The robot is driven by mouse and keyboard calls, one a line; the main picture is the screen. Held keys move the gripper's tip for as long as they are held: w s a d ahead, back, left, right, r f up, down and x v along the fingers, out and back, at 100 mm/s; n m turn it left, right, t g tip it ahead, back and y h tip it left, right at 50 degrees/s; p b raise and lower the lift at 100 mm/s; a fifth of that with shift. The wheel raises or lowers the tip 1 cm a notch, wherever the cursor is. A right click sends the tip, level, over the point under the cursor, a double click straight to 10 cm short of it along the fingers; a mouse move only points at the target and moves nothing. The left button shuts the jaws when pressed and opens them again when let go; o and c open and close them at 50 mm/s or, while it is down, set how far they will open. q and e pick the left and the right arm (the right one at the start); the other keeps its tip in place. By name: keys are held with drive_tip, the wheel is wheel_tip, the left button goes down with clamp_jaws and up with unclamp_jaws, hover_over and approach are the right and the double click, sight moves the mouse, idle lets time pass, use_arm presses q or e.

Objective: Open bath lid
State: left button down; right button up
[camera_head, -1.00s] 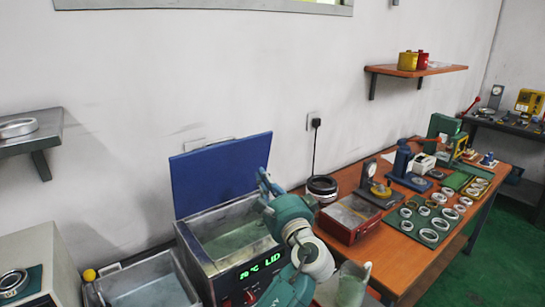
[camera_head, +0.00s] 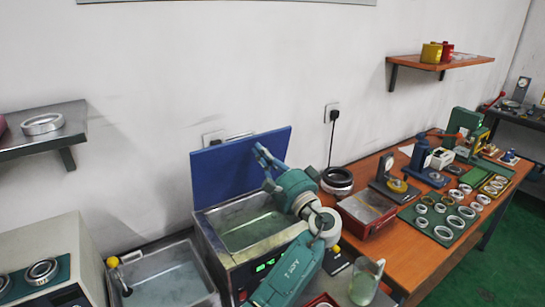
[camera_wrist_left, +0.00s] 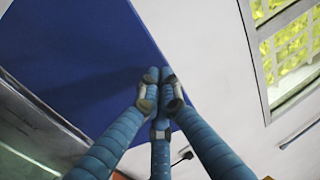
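The blue bath lid (camera_head: 225,172) stands raised at the back of the steel bath (camera_head: 203,240), leaning towards the wall. The bath is open, and greenish liquid shows inside. My left gripper (camera_head: 258,149) is in front of the lid's upper right part; whether it touches the lid is unclear. In the left wrist view, its three blue-grey fingers (camera_wrist_left: 157,78) come together at the tips, with nothing seen between them. The lid (camera_wrist_left: 85,60) fills the upper left behind them. My left arm covers the bath's right side and part of its green display. My right gripper is not in view.
A second open basin (camera_head: 165,279) stands left of the bath. A wall shelf (camera_head: 45,143) is at left.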

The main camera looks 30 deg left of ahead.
use_arm(q)
drive_tip(key=shift+p+x, duration=0.35)
drive_tip(key=shift+x, duration=0.55)
drive_tip(key=shift+w+a, duration=0.1)
drive_tip(key=shift+a, duration=0.1)
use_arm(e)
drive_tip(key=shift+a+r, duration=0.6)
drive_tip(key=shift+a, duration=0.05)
